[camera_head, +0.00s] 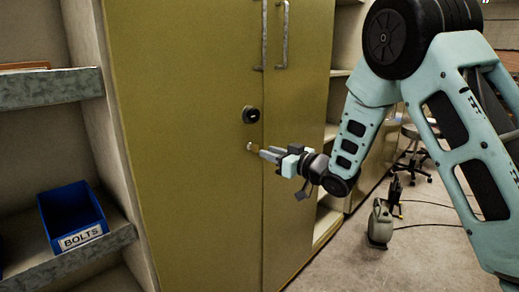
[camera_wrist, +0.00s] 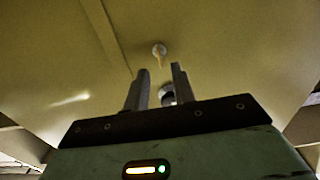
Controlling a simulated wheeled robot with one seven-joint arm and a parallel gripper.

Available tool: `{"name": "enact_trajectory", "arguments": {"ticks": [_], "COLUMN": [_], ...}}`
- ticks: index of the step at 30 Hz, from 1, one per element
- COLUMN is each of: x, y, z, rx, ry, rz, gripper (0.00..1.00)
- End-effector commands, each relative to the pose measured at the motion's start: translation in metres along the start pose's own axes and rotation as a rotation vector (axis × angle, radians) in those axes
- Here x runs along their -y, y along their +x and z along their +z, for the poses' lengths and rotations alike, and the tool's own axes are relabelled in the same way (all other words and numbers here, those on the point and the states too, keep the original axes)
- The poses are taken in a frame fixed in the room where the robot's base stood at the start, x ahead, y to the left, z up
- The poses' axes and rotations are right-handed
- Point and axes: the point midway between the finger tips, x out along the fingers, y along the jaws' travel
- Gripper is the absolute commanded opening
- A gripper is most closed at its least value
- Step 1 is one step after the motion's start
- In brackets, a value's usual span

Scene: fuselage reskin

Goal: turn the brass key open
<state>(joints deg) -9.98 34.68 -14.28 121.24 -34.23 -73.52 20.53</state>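The brass key (camera_head: 250,147) shows as a small brass piece on the olive cabinet door (camera_head: 200,190), below a round black lock (camera_head: 251,114). In the wrist view the brass key (camera_wrist: 159,58) hangs from a small round plate, just beyond my fingertips and about in line with the gap between them. My gripper (camera_head: 262,152) points at the key from the right. In the wrist view my gripper (camera_wrist: 161,70) has its two fingers apart with nothing held. I cannot tell whether the fingertips touch the door. A round dark fitting (camera_wrist: 167,94) shows between the fingers.
Two vertical door handles (camera_head: 282,35) stand above, near the door seam. Shelves on the left hold a blue BOLTS bin (camera_head: 72,216). A grey-green canister (camera_head: 380,223) and a stool (camera_head: 414,135) stand on the floor at right. Floor between is partly clear.

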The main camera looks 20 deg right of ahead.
Motion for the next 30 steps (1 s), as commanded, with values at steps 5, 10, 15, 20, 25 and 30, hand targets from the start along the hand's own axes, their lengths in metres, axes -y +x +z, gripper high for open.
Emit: {"name": "enact_trajectory", "arguments": {"ticks": [5,10,15,20,25,30], "x": [0.0,0.0,0.0,0.0,0.0,0.0], "y": [0.031,0.047,0.051,0.051,0.051,0.051], "z": [0.0,0.0,0.0,0.0,0.0,0.0], "rx": [0.0,0.0,0.0,0.0,0.0,0.0], "ry": [-0.001,-0.001,0.0,0.0,0.0,-0.001], "rz": [-0.001,0.001,0.001,0.001,0.001,0.001], "gripper": [0.25,0.25,0.25,0.25,0.0,0.0]}}
